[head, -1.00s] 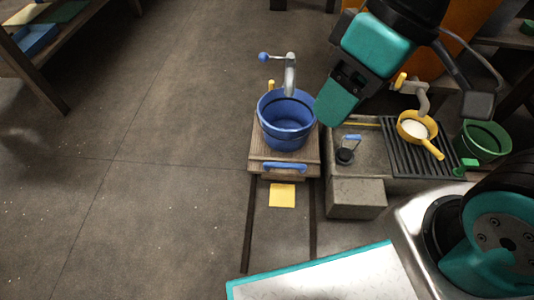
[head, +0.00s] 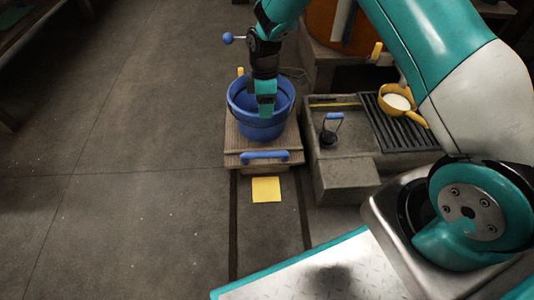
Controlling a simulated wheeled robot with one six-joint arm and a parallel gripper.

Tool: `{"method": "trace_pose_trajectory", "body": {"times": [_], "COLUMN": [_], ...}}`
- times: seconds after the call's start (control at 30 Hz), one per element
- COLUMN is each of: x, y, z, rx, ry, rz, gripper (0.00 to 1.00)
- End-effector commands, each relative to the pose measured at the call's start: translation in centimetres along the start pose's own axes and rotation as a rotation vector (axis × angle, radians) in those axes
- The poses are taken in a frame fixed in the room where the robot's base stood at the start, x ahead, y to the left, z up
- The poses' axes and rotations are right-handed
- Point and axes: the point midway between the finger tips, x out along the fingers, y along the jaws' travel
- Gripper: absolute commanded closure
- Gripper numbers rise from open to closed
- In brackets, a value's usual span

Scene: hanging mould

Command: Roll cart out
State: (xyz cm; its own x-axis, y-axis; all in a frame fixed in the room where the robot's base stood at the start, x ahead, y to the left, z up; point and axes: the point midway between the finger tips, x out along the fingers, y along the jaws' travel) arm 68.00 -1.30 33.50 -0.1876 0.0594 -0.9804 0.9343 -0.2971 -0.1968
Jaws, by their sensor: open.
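The wooden cart (head: 237,150) stands at the upper end of two dark floor rails (head: 233,225). A blue handle (head: 264,155) is on its near side. A blue bucket (head: 243,117) sits upright on the cart. My gripper (head: 265,106) is open and points down over the bucket, hiding part of its inside and far rim. I cannot tell whether the fingertips are above the rim or inside it. The gripper is apart from the handle, which is nearer to me. A lever with a blue ball (head: 228,38) shows behind; the tap it belongs to is mostly hidden by my arm.
A yellow square (head: 266,189) lies between the rails in front of the cart. A stone bench (head: 345,177) with a grate (head: 398,131), a yellow ladle (head: 397,101) and a blue-handled tool (head: 330,131) stands close on the right. The floor (head: 130,215) on the left is clear.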

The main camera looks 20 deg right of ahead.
Motion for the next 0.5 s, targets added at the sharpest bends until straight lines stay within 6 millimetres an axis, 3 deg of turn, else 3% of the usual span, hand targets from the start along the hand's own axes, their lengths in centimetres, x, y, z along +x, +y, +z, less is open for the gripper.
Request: {"method": "trace_pose_trajectory", "body": {"times": [0.5], "x": [11.2], "y": [0.0], "z": [0.1], "rx": [0.001], "ry": [-0.001], "rz": [-0.004], "gripper": [0.52]}}
